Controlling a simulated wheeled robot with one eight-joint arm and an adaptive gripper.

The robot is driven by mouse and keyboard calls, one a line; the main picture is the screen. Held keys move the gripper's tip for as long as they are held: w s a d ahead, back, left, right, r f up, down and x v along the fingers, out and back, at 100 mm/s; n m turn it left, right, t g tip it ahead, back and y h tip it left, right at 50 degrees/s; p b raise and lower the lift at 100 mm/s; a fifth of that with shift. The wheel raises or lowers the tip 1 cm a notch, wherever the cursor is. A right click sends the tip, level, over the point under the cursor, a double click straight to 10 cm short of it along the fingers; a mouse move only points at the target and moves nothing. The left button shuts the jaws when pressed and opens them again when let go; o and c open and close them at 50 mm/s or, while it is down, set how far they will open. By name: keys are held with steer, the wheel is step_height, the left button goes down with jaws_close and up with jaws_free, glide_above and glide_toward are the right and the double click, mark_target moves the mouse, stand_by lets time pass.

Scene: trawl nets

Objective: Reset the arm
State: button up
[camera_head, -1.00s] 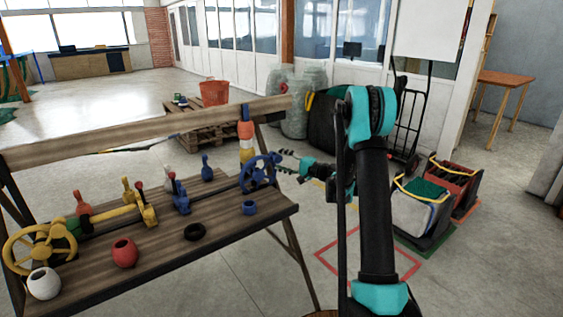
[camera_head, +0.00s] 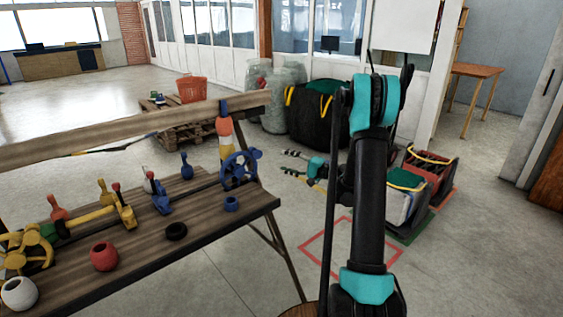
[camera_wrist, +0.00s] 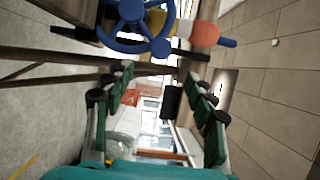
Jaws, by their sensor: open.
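My arm stands folded up at the right of the head view, and my gripper (camera_head: 291,163) points left toward the workbench. Its two fingers are apart with nothing between them. In the wrist view my gripper (camera_wrist: 160,105) shows its green finger pads spread wide on both sides. The blue handwheel (camera_head: 240,166) on the bench's right end is left of my gripper, with a gap between them. It also shows at the top of the wrist view (camera_wrist: 133,12).
The wooden workbench (camera_head: 135,262) holds several valves, a red pot (camera_head: 104,256), a white pot (camera_head: 19,293) and a black ring (camera_head: 176,231). A pallet with an orange basket (camera_head: 192,89) stands behind. Bins (camera_head: 427,165) stand at right. A red floor square (camera_head: 322,270) is empty.

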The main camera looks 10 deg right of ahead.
steer(key=s+a+f+n+g+h, duration=0.1)
steer(key=s+a+n+g+h, duration=0.15)
steer(key=s, duration=0.65)
steer(key=s+a+f+n+g+h, duration=0.1)
steer(key=s+a+g+h, duration=0.2)
steer(key=s, duration=0.5)
steer(key=s+d+f+n+h, duration=0.1)
steer(key=s+d+f+h, duration=0.1)
steer(key=s, duration=0.5)
steer(key=s+d+f+n+h, duration=0.1)
steer(key=s+d+h, duration=0.3)
steer(key=s, duration=0.4)
steer(key=s+d+f+n+h, duration=0.1)
steer(key=s+d+f+h, duration=0.2)
steer(key=s, duration=0.4)
steer(key=shift+s+d+f, duration=0.2)
steer(key=shift+d+f, duration=0.15)
steer(key=shift+d, duration=0.4)
steer(key=shift+h, duration=0.25)
